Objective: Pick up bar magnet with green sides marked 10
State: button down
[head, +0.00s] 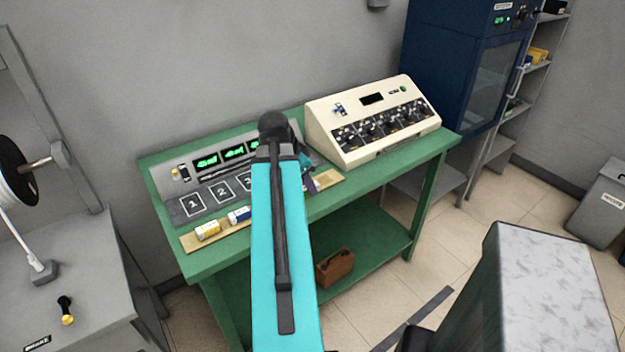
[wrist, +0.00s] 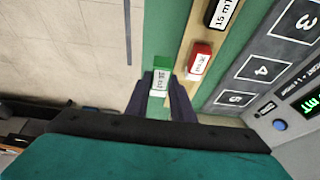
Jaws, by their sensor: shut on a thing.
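The green-sided bar magnet (wrist: 160,77) shows in the wrist view between my fingers, with a white label on its face. The label is turned and blurred, and its number is hard to read. My gripper (wrist: 163,88) is shut on this magnet. The magnet stands off the wooden strip, over the green table's edge; I cannot tell its height above the table. In the head view my gripper (head: 311,180) is at the right part of the strip, and the magnet cannot be made out there.
A red-sided magnet (wrist: 199,61) lies close by on the wooden strip (wrist: 199,20), and a black one (wrist: 222,12) beyond it. Yellow (head: 207,230) and blue (head: 239,215) magnets lie farther left. Numbered slots (wrist: 262,68) run beside the strip. A cream console (head: 372,122) stands right.

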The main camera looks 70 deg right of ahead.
jog(key=shift+s+a, duration=0.1)
jog(key=shift+a, duration=1.1)
jog(key=shift+b, duration=0.75)
jog(key=shift+a+b, duration=0.1)
jog(key=shift+b, duration=0.2)
jog(key=shift+a+b, duration=0.1)
jog(key=shift+b, duration=0.3)
jog(key=shift+a+b, duration=0.2)
jog(key=shift+b, duration=0.25)
jog(key=shift+a+r+b, duration=0.15)
jog(key=shift+a+b, duration=0.55)
jog(key=shift+b, duration=0.6)
jog(key=shift+r, duration=0.1)
